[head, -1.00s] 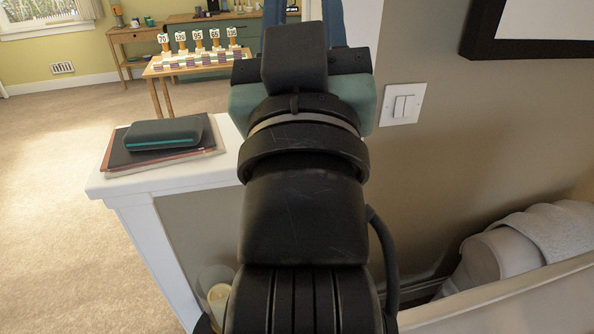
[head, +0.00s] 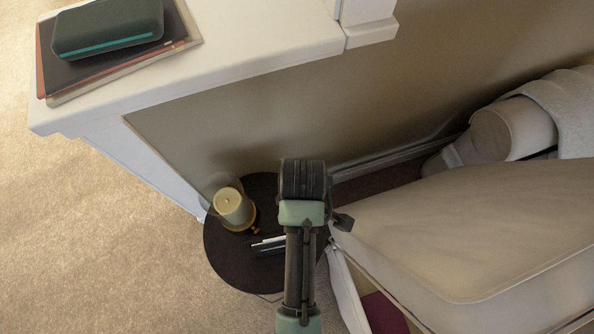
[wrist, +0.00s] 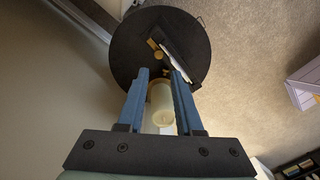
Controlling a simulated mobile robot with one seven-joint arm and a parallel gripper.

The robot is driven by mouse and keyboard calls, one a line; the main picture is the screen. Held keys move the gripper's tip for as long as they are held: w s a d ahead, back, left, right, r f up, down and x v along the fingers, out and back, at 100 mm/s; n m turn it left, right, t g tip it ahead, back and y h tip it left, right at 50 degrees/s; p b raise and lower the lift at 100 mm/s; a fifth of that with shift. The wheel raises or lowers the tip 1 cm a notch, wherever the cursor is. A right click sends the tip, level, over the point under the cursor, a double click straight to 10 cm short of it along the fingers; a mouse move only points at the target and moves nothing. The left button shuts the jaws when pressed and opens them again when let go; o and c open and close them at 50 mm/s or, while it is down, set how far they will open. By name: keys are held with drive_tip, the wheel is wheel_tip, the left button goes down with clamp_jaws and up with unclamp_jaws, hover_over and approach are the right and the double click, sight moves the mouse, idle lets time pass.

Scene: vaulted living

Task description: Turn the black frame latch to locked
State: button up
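A dark, flat, frame-like item (head: 268,248) with white strips along it lies on a round black side table (head: 222,265). In the wrist view the dark item (wrist: 182,48) lies beyond my fingertips, with small brass-coloured parts (wrist: 156,50) beside it. I cannot make out a latch on it or how one is set. My gripper (wrist: 160,74) has two blue fingers apart with clear space between the tips. It points toward the table. In the head view my arm covers part of the table, and the fingers are not seen.
A cream candle in a glass holder (head: 232,207) stands on the table; it also shows between my fingers in the wrist view (wrist: 161,104), depth unclear. A pale sofa (head: 470,235) is at right. A white ledge (head: 230,50) holds a dark case (head: 107,28) on folders.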

wheel_tip(320, 180, down, 10)
drive_tip(key=shift+a+r+b, duration=0.1)
drive_tip(key=shift+r+b, duration=0.1)
drive_tip(key=shift+b, duration=0.25)
drive_tip(key=shift+c, duration=0.3)
clamp_jaws()
